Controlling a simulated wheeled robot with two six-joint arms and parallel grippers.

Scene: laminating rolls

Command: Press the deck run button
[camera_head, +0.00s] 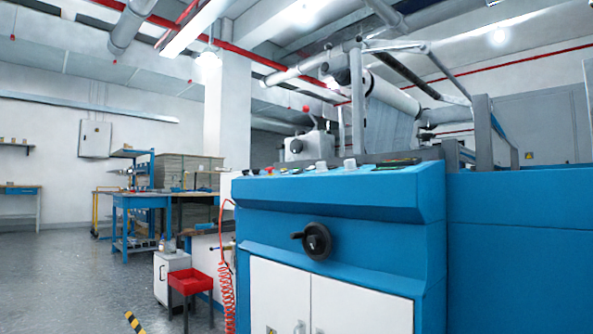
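A blue laminating machine (345,207) fills the right half of the head view. Along the top of its front edge is a row of small controls, seen almost edge-on. A small reddish control (268,170) is at the left end. Two pale grey blocks, one left (321,165) and one right (350,163), stand farther along. I cannot tell which control is the deck run button, as the labels do not show. Neither of my grippers is in view.
A black handwheel (317,241) sticks out of the machine's front, above white cabinet doors (278,293). A red tray stand (190,282) and a coiled red hose (227,285) are left of it. A blue workbench (140,201) stands farther back. Grey floor (60,280) is open at left.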

